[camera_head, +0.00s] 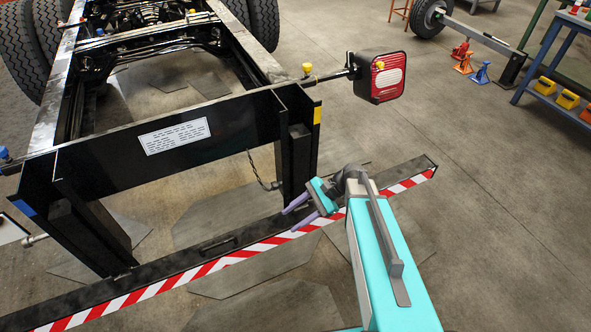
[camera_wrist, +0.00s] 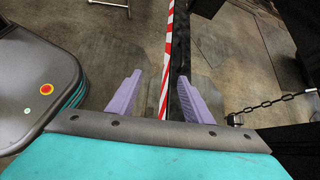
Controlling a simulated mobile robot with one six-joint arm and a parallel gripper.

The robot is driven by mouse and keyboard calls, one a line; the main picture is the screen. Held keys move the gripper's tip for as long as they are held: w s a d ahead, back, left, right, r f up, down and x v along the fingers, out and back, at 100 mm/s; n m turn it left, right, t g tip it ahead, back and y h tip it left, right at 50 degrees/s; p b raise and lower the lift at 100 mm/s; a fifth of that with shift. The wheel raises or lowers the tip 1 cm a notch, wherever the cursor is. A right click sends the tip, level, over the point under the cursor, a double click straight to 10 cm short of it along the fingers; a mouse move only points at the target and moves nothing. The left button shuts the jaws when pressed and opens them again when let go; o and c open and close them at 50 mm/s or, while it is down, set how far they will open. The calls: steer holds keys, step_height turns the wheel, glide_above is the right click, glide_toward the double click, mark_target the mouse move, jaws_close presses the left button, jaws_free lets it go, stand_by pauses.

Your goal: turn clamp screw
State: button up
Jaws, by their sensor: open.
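A yellow-headed screw (camera_head: 307,68) stands upright on the bar that carries the red tail lamp (camera_head: 380,78), at the right end of the black cross member (camera_head: 230,117). I cannot tell which one is the clamp screw. My gripper (camera_head: 290,220) is open and empty, well below and in front of these screws, above the red-and-white striped bumper bar (camera_head: 150,291). In the wrist view its two purple fingers (camera_wrist: 159,76) point down over the striped bar; no screw shows there.
A blue knob (camera_head: 4,152) sits at the left end of the frame. A chain (camera_wrist: 265,104) hangs at right in the wrist view. The floor right of the bumper is clear.

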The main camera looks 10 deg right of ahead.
steer(key=s+d+f+n+g+h, duration=0.1)
steer(key=s+d+f+n+h, duration=0.2)
steer(key=s+f, duration=0.4)
steer(key=s+d+f+n+g+h, duration=0.1)
steer(key=s+d+f+n+h, duration=0.2)
steer(key=s+f+n, duration=0.3)
steer(key=s+d+f+n+g+h, duration=0.1)
steer(key=s+d+f+n+h, duration=0.2)
steer(key=s+f, duration=0.5)
steer(key=s+n+h, duration=0.1)
steer(key=s, duration=0.5)
steer(key=shift+s+n+g, duration=0.2)
steer(key=shift+n+g, duration=0.1)
steer(key=shift+g, duration=0.1)
steer(key=shift+d, duration=0.1)
steer(key=shift+c, duration=0.3)
steer(key=c, duration=0.3)
